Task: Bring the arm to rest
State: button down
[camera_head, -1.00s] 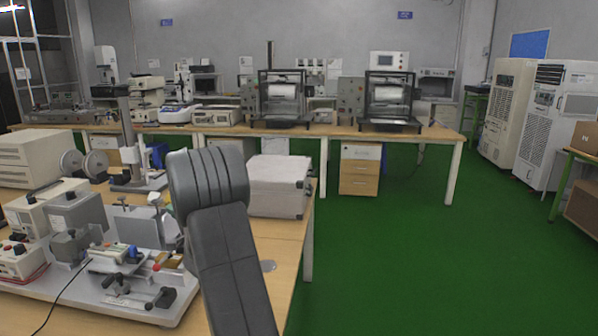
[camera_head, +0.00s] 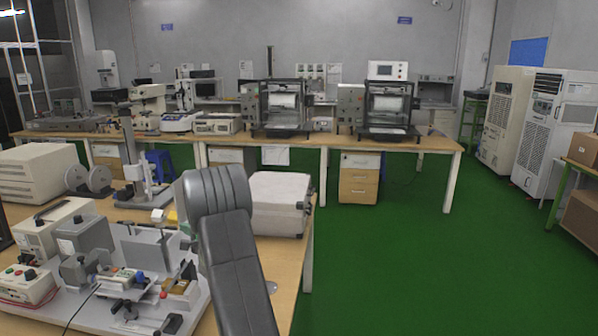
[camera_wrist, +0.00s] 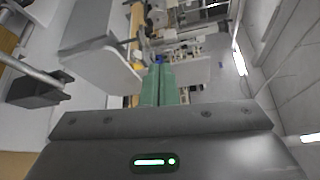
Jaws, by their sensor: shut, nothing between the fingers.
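My arm (camera_head: 230,240) rises from the bottom of the head view, in front of the near wooden table, and its upper part bends over beside a white case.
The near table (camera_head: 285,250) carries a test rig (camera_head: 130,270), a stand (camera_head: 135,160) and a white case (camera_head: 280,203) close right of my arm. The far bench (camera_head: 335,141) holds several machines. White cabinets (camera_head: 548,125) stand at right. The green floor (camera_head: 405,260) is clear.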

jog(key=shift+w+d+m+g+p, duration=0.15)
jog(key=shift+w+m+g+p, duration=0.55)
jog(key=shift+w+p, duration=0.9)
jog(key=shift+s+f+h, duration=0.1)
jog(key=shift+s+h, duration=0.2)
